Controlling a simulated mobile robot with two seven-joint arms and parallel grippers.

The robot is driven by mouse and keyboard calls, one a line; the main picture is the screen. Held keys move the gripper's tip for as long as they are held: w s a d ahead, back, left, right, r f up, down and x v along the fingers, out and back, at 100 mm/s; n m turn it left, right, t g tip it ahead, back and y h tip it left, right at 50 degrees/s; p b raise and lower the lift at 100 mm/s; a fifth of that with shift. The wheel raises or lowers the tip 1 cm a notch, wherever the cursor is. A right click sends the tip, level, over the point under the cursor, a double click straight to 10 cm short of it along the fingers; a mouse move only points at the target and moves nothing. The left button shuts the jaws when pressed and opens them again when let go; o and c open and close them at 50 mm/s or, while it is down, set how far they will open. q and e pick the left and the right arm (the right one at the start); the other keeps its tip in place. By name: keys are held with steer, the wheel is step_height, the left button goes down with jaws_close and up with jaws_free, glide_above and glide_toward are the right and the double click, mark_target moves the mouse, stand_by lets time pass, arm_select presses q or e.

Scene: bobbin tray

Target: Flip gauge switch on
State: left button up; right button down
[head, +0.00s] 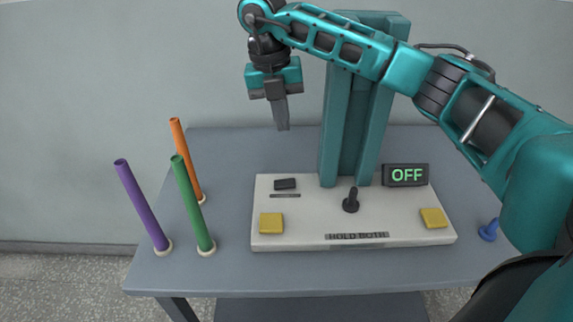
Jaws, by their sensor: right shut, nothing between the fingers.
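A white panel base (300,236) lies on the grey table. A small black rocker-like switch (285,184) sits at its back left, above a dark label strip too small to read. A black upright lever (351,201) stands near the middle. A dark display (405,175) at the back right reads OFF in green. My right gripper (282,127) points down with its fingers shut and empty. It hangs in the air above the back left of the panel, apart from the switch. My left gripper is out of view.
A teal column (347,110) rises from the panel's back. Yellow pads (271,223) and (434,218) flank a "HOLD BOTH" label. Purple (142,205), green (192,203) and orange (187,160) rods stand tilted at the left. A blue knob (489,230) is at the right.

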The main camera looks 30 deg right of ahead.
mark_target(292, 182)
steer(key=shift+s, duration=0.1)
steer(key=f, duration=0.4)
steer(key=d+f, duration=0.1)
steer(key=f, duration=0.4)
steer(key=s+f, duration=0.1)
steer(key=f, duration=0.4)
steer(key=shift+d, duration=0.25)
steer(key=shift+d+f+y+b, duration=0.1)
steer(key=shift+f+y+b, duration=0.2)
steer(key=shift+b, duration=0.15)
steer(key=shift+s+r, duration=0.1)
